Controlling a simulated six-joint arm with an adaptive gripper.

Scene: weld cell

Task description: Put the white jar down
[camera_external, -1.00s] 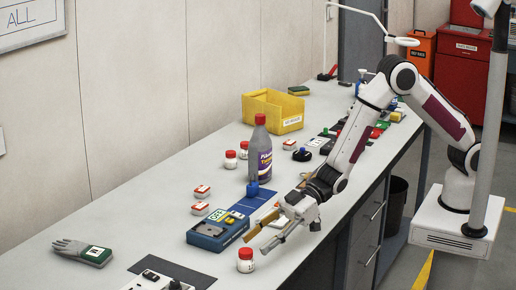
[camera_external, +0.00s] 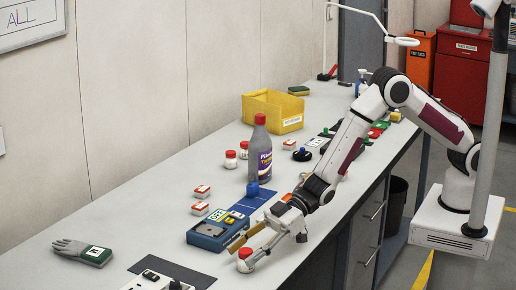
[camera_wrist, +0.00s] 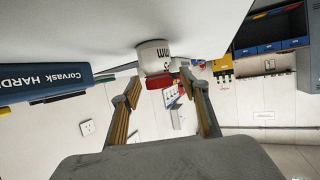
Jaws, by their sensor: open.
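The white jar (camera_external: 245,267) with a red lid stands upright on the bench near its front edge, just right of the blue box. It also shows in the wrist view (camera_wrist: 153,52), upside down, with its base at the bench surface. My gripper (camera_external: 239,258) is open, low over the bench, with its fingertips on either side of the jar's lid. In the wrist view the fingers (camera_wrist: 160,78) are spread, with a gap visible beside the jar. The external view partly hides the jar behind a finger.
The blue box (camera_external: 212,230) lies left of my gripper. A grey bottle (camera_external: 260,160) stands behind. Other red-lidded jars (camera_external: 231,159) and a yellow bin (camera_external: 272,110) are farther back. A grey glove (camera_external: 78,250) lies front left; bench between is partly clear.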

